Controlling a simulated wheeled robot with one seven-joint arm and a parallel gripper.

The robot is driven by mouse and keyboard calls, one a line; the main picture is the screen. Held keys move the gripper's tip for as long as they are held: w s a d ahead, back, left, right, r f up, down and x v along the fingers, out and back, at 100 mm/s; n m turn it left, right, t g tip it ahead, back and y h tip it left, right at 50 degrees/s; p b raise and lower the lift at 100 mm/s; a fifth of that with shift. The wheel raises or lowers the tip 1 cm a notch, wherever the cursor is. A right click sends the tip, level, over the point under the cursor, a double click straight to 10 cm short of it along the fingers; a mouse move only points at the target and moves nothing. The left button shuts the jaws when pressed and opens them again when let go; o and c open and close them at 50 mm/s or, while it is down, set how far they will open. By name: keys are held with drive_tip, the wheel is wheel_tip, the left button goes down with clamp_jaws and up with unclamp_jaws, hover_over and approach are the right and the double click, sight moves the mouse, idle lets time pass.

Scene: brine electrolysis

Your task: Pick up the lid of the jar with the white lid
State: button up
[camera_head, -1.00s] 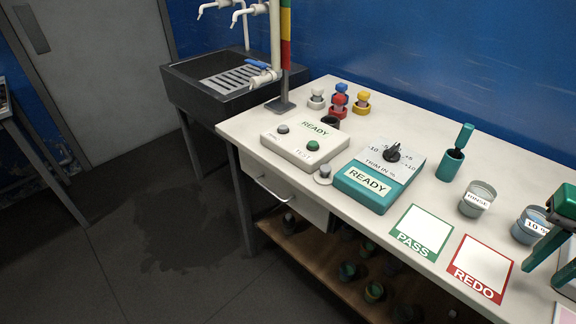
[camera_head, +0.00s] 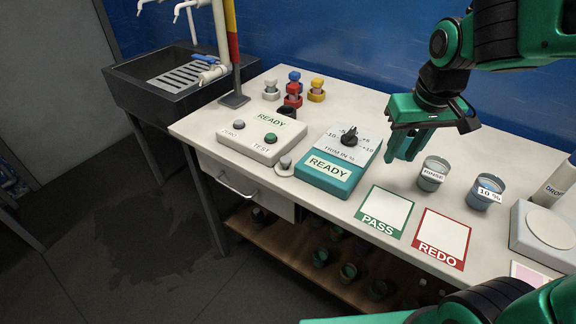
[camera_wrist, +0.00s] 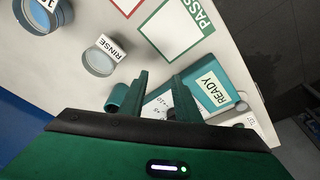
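The jar with the white lid (camera_head: 271,92) stands upright at the back left of the bench in the head view, with its white knobbed lid (camera_head: 271,84) on top. Jars with blue (camera_head: 294,77), red (camera_head: 293,94) and yellow (camera_head: 316,90) lids stand close to its right. My gripper (camera_head: 400,157) hangs above the bench between the trim box and the rinse cup, well to the right of the jars. In the wrist view its two fingers (camera_wrist: 160,76) are apart with nothing between them. The jars are not visible in the wrist view.
The trim box (camera_head: 338,160) and test box (camera_head: 262,138) stand between my gripper and the jars. A pole (camera_head: 233,60) rises left of the jars. The rinse cup (camera_head: 432,174) and 10 % cup (camera_head: 486,193) stand at right. The PASS (camera_head: 384,211) and REDO (camera_head: 442,238) squares are empty.

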drive_tip(key=w+a+n+y, duration=0.1)
drive_tip(key=w+a+n, duration=0.3)
drive_tip(key=a, duration=0.8)
drive_tip(key=n+t+y, duration=0.1)
approach(287, 160)
drive_tip(key=shift+n, duration=0.3)
drive_tip(key=shift+x, duration=4.65)
drive_tip(key=c, duration=0.7)
